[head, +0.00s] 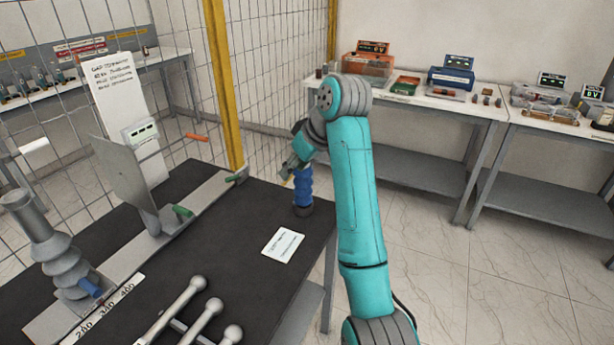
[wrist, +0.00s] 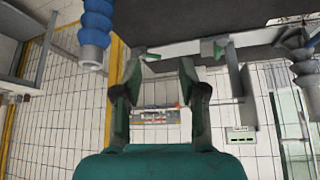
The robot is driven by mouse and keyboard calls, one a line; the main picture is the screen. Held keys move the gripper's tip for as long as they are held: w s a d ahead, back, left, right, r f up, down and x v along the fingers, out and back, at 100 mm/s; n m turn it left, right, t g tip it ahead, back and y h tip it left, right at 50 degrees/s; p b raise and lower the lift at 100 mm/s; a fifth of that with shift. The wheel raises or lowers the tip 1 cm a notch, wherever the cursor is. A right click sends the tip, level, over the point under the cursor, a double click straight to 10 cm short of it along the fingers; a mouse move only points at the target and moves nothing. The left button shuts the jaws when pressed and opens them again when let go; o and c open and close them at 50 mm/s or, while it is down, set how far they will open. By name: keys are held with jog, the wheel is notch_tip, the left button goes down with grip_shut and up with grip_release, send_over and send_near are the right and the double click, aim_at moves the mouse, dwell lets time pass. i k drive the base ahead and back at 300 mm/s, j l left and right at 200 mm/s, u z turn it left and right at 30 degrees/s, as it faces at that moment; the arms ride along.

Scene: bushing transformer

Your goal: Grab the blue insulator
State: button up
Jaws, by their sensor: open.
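The blue insulator (head: 303,187) stands upright on the black table top near its right corner, with ribbed blue sides and a dark base. In the wrist view, which looks upside down, a blue ribbed insulator (wrist: 97,22) with a grey end shows at upper left, outside the fingers. My gripper (head: 289,168) is close to the insulator's upper part in the head view, overlapping its left side; contact cannot be told. In the wrist view my gripper (wrist: 157,78) has its two dark fingers apart with nothing between them.
A white paper (head: 283,244) lies on the table. A grey ribbed bushing (head: 62,262) and an upright plate (head: 127,182) stand left. Round-ended rods (head: 200,318) lie in front. A yellow post (head: 224,85) and mesh fence rise behind.

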aim_at(302, 182)
jog(key=i+l+u, duration=0.1)
jog(key=l, duration=0.25)
jog(key=i+l+u, duration=0.1)
jog(key=l, duration=0.25)
jog(key=i+l+u, duration=0.1)
jog(key=l, duration=0.25)
jog(key=i+l+u, duration=0.1)
jog(key=l, duration=0.25)
jog(key=i+l+u, duration=0.1)
jog(key=l, duration=0.3)
jog(key=i, duration=0.1)
